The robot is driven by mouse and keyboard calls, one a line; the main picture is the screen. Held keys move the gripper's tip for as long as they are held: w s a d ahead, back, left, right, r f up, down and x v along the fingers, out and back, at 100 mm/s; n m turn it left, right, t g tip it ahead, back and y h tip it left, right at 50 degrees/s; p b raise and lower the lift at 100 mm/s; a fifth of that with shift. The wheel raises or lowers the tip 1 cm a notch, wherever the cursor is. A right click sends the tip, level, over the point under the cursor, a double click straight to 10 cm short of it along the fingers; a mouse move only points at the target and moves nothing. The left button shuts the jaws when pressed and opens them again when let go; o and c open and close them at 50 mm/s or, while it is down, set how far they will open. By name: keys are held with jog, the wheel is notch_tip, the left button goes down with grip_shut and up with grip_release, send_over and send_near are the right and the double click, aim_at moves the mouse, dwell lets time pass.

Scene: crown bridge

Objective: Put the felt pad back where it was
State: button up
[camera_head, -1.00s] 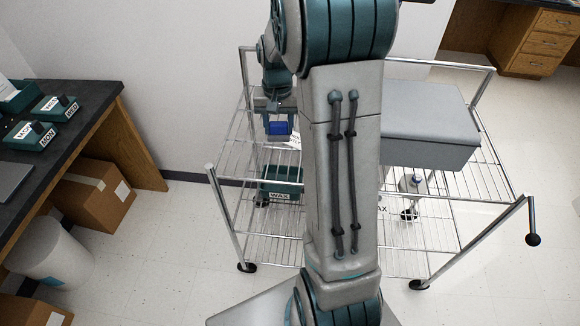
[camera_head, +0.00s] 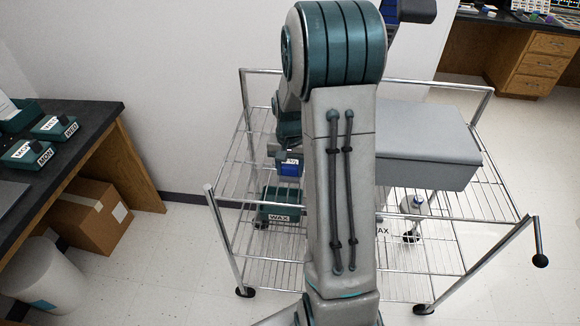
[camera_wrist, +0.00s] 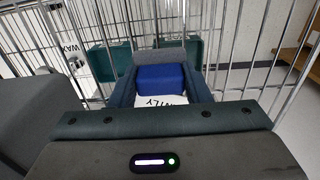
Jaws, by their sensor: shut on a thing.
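My gripper (camera_wrist: 161,84) is shut on a blue block, which I take to be the felt pad (camera_wrist: 160,77). It sits between the two dark fingers, with a grey band along its far edge. A white label ending in "NTLY" (camera_wrist: 161,101) shows at its near side; I cannot tell whether it is fixed to the pad. In the head view the blue pad (camera_head: 290,169) is at the left part of the wire cart (camera_head: 240,170), partly hidden by my arm. I cannot tell whether it touches the shelf.
A grey box (camera_head: 430,140) stands on the cart's right side. A teal WAX bin (camera_head: 280,205) is on the lower shelf. A dark bench (camera_head: 75,135) with labelled teal boxes (camera_head: 28,152) stands at left. Cardboard (camera_head: 90,215) and a white bin (camera_head: 45,275) are on the floor.

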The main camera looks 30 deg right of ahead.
aim_at(289, 167)
jog(key=shift+f, duration=0.1)
jog(key=o, duration=1)
jog(key=shift+c, duration=0.2)
notch_tip(289, 167, up, 12)
jog(key=s+a+r+n+t, duration=0.1)
jog(key=s+a+n, duration=0.2)
jog(key=s+a, duration=0.4)
jog(key=s+a+r+n+t, duration=0.2)
jog(key=s+a, duration=0.4)
jog(key=s, duration=0.5)
jog(key=shift+s+a+n, duration=0.4)
jog(key=shift+n, duration=0.5)
jog(key=shift+r, duration=0.1)
